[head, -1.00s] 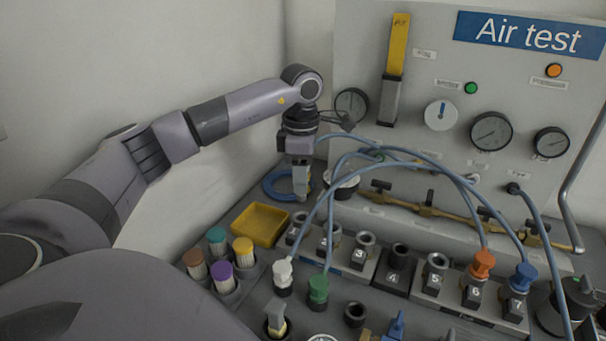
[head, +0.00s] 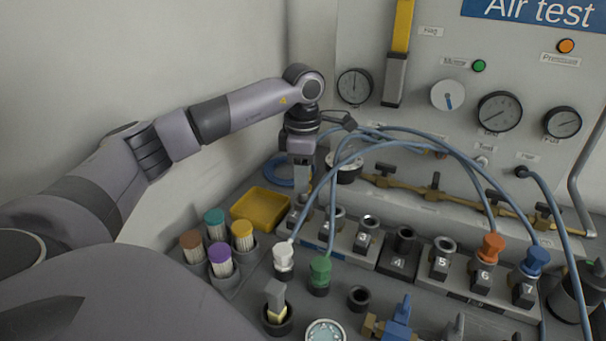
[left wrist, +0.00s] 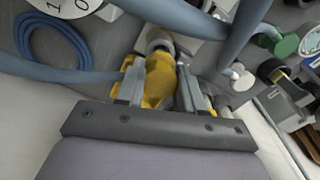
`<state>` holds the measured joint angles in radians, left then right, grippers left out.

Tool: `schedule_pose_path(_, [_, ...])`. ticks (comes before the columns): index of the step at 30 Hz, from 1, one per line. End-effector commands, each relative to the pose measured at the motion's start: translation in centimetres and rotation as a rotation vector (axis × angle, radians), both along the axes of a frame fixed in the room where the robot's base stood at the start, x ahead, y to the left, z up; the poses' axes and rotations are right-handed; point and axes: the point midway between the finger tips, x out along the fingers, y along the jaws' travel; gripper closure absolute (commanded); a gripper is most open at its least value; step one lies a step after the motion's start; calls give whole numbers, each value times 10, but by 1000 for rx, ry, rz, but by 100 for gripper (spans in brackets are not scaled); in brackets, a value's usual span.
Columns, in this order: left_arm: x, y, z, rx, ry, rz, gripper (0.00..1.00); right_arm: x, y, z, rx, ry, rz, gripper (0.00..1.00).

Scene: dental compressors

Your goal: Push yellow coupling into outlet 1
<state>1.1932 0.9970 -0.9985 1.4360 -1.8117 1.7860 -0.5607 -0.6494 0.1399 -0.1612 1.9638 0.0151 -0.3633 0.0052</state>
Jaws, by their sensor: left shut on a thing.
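My left gripper (head: 302,188) reaches down over the back left end of the outlet row, at outlet 1 (head: 296,216). In the left wrist view my left gripper (left wrist: 160,92) is shut on the yellow coupling (left wrist: 160,80), one finger on each side. The coupling's far end meets a grey metal ring (left wrist: 158,42), lined up with it. I cannot tell how deep it sits. In the head view the gripper and hoses hide the coupling and most of outlet 1. My right gripper is not in view.
Blue hoses arch close by the gripper to the white plug (head: 284,260) and green plug (head: 320,272). A yellow tray (head: 261,208) and brush cups (head: 222,262) stand left. Outlets with orange (head: 490,247) and blue (head: 532,261) plugs stand right. The gauge panel (head: 420,130) rises behind.

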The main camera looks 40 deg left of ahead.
Motion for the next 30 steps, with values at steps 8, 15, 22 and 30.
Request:
schedule_pose_path(8, [0, 0, -7, 1, 1, 0, 94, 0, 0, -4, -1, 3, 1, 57])
schedule_pose_path(15, [0, 0, -15, 0, 0, 0, 94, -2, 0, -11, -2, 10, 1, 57])
schedule_pose_path(22, [0, 0, -23, 1, -1, 0, 94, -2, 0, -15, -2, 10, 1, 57])
schedule_pose_path(30, [0, 0, -28, 0, 0, 0, 33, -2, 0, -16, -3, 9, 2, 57])
